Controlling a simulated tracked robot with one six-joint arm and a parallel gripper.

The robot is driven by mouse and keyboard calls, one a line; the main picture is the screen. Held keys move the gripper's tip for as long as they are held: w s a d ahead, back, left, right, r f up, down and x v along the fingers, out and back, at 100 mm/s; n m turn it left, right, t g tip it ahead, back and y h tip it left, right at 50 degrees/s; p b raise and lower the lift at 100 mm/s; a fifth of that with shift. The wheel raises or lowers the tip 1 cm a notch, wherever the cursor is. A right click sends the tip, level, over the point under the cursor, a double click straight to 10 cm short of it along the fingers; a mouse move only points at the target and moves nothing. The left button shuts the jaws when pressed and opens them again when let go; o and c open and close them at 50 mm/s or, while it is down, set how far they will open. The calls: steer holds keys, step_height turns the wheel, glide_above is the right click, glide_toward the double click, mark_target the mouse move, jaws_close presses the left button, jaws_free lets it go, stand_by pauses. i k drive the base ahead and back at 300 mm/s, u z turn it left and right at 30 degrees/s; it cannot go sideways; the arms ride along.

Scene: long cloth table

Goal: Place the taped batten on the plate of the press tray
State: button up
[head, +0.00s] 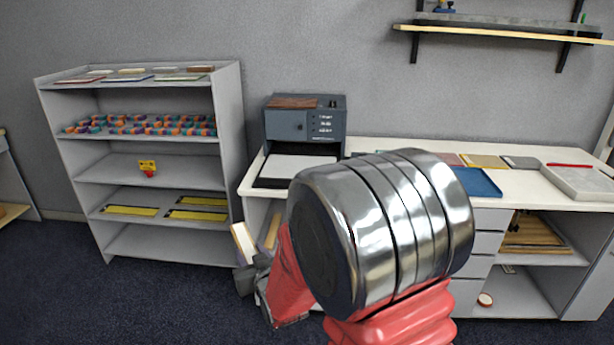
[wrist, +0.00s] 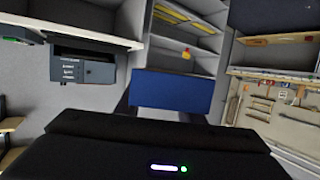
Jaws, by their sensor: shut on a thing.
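My gripper (head: 250,270) is low in the head view, between the shelf unit and the white table. It is shut on a pale slab with a yellowish edge, which I take for the taped batten (head: 243,243); it is tilted, and my gripper hides its lower part. In the wrist view a flat blue face (wrist: 172,90) shows just beyond my gripper; I cannot tell whether it is the batten's. The press (head: 305,125) is a grey box on the table. Its tray has a dark rim and a bare white plate (head: 297,168). The press also shows in the wrist view (wrist: 85,68).
The white table (head: 400,150) carries a blue tray (head: 478,183), flat panels and a pale box (head: 580,182) to the right of the press. The grey shelf unit (head: 165,165) stands to the left with several coloured blocks and yellow strips. Carpet lies between.

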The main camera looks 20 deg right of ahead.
mark_target(301, 168)
steer(key=k, duration=0.65)
steer(key=u, duration=0.25)
steer(key=i, duration=0.55)
steer(key=u, duration=0.85)
steer(key=i, duration=2.05)
steer(key=z, duration=0.95)
steer(key=i, duration=0.6)
steer(key=z, duration=0.3)
